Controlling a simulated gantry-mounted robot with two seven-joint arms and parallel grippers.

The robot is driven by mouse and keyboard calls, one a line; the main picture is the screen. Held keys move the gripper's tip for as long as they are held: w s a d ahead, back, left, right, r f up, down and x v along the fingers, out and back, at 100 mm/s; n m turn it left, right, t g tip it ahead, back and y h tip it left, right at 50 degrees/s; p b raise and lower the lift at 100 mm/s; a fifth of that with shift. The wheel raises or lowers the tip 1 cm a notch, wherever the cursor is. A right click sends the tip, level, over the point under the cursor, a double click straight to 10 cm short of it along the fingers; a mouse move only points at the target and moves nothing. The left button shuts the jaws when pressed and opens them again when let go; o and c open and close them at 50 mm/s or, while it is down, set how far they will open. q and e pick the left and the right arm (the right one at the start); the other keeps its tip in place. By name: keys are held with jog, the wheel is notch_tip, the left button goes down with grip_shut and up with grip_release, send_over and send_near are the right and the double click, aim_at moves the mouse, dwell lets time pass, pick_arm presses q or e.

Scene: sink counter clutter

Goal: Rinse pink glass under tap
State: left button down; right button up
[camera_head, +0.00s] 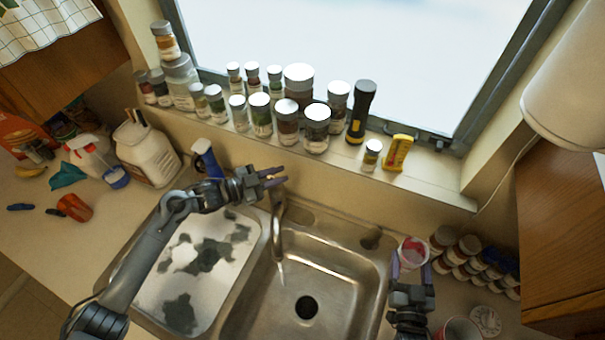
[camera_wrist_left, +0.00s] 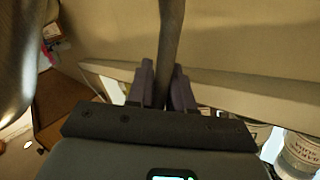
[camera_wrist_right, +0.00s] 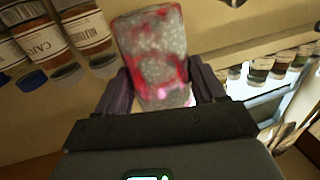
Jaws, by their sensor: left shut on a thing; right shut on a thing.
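The pink glass (camera_head: 412,250) is at the right side of the sink, with red-pink patches on clear walls. My right gripper (camera_head: 411,268) is shut on it, and the glass (camera_wrist_right: 154,55) stands between both fingers in the right wrist view. The tap (camera_head: 277,225) rises behind the sink, its spout over the right basin. My left gripper (camera_head: 272,177) is at the top of the tap. In the left wrist view its fingers (camera_wrist_left: 165,85) are shut on a dark upright bar (camera_wrist_left: 171,35), apparently the tap's handle.
The right basin (camera_head: 335,275) is empty, with a dark drain (camera_head: 307,307). A stained board or tray (camera_head: 165,275) covers the left basin. Jars and a flashlight (camera_head: 361,110) line the sill. Stacked jars (camera_head: 470,245) stand right of the glass.

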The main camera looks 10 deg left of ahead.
aim_at(406, 273)
pick_arm(q)
jog(key=c, duration=1.1)
grip_release()
pick_arm(e)
notch_tip(406, 273, down, 3)
jog(key=b, duration=0.3)
jog(key=shift+f, duration=0.1)
pick_arm(q)
jog(key=v, duration=1.2)
jog(key=shift+s+d, duration=0.1)
